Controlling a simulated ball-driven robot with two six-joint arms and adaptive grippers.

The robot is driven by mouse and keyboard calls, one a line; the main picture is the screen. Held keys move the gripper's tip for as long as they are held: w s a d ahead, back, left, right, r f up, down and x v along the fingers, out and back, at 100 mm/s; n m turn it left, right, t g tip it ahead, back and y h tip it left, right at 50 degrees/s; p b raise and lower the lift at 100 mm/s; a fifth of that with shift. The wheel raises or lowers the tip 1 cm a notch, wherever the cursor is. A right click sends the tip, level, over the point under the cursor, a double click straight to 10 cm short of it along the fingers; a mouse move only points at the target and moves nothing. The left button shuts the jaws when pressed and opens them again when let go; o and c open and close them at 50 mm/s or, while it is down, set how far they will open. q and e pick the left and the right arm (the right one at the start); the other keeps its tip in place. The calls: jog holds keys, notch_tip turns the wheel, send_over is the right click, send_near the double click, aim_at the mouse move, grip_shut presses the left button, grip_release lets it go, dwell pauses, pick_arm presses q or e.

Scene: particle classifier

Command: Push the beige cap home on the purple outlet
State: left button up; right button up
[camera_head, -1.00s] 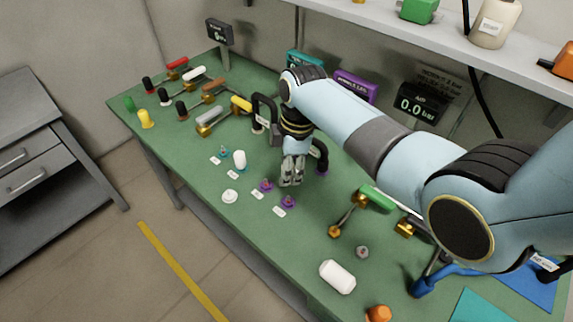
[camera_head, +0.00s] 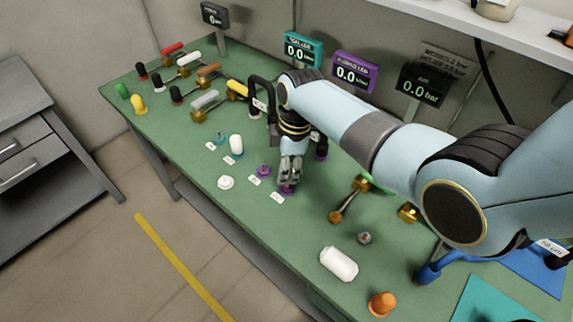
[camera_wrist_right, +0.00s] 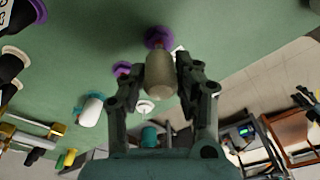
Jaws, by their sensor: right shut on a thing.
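My right gripper (camera_head: 288,177) is shut on the beige cap (camera_wrist_right: 160,76), which shows between its fingers in the right wrist view. In the head view the fingers point down at the nearer purple outlet (camera_head: 286,190) and hide the cap. In the wrist view, the cap's far end overlaps the purple outlet's flange (camera_wrist_right: 157,37). I cannot tell how far the cap is down on it. A second purple outlet (camera_head: 264,171) stands just left of the gripper with its top bare. My left gripper is not in view.
A white cap (camera_head: 236,145) stands near a teal outlet (camera_head: 220,138). A white round piece (camera_head: 226,182) lies near the front edge. A black handle (camera_head: 262,95) rises behind the gripper. A white bottle (camera_head: 339,263) lies at the front right. The purple display (camera_head: 354,72) reads 0.0.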

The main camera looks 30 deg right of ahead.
jog(key=shift+p, duration=0.65)
dwell(1.5)
jog(key=shift+f+b, duration=1.4)
jog(key=shift+f, duration=0.45)
jog(key=o, duration=1.1)
jog(key=shift+r, duration=0.1)
jog(key=r, duration=0.4)
jog(key=d+r, duration=0.1)
jog(key=r, duration=0.6)
jog(key=shift+s+d+r, duration=0.2)
jog(key=shift+r, duration=0.2)
